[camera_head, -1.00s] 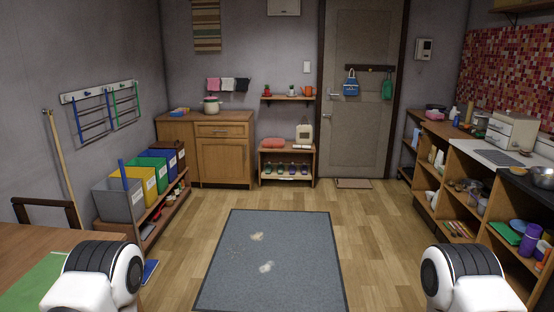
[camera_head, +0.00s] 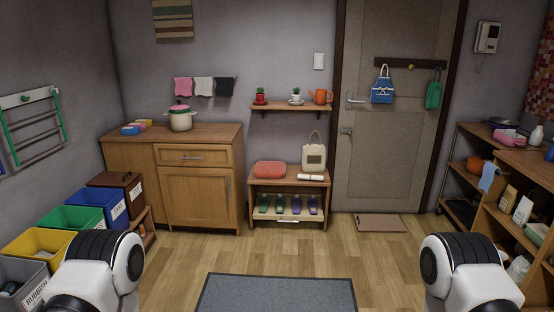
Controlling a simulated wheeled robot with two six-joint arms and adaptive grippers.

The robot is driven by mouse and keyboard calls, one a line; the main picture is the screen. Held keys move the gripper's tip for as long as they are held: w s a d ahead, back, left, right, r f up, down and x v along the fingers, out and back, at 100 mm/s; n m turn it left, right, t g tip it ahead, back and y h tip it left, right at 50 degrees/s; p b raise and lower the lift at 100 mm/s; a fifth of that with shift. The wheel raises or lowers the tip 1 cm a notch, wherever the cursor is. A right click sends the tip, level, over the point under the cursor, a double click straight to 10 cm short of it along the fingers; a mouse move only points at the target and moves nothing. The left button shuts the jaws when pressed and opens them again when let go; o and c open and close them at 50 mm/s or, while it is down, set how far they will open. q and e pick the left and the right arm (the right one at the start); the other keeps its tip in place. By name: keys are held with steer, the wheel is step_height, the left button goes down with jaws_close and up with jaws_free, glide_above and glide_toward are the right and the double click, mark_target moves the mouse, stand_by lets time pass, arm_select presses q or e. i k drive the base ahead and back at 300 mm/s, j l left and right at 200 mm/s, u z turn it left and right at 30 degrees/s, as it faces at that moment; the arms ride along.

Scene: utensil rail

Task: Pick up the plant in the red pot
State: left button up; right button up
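A small green plant in a red pot (camera_head: 260,97) stands upright on the left part of a small wooden wall shelf (camera_head: 288,109) at the back. To its right on the same shelf are a plant in a white pot (camera_head: 295,96) and an orange watering can (camera_head: 321,97). Parts of my two arms show at the lower left and lower right, far from the shelf. My grippers themselves are out of the picture.
A wooden cabinet (camera_head: 198,195) with a pot on it stands left of a low shoe rack (camera_head: 290,190), which is below the wall shelf. Coloured bins (camera_head: 70,218) line the left, shelving (camera_head: 526,195) the right. The floor around the grey mat (camera_head: 276,293) is clear.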

mark_target(261, 95)
steer(key=i, duration=1.75)
steer(key=i+j+z, duration=0.1)
steer(key=i, duration=1.65)
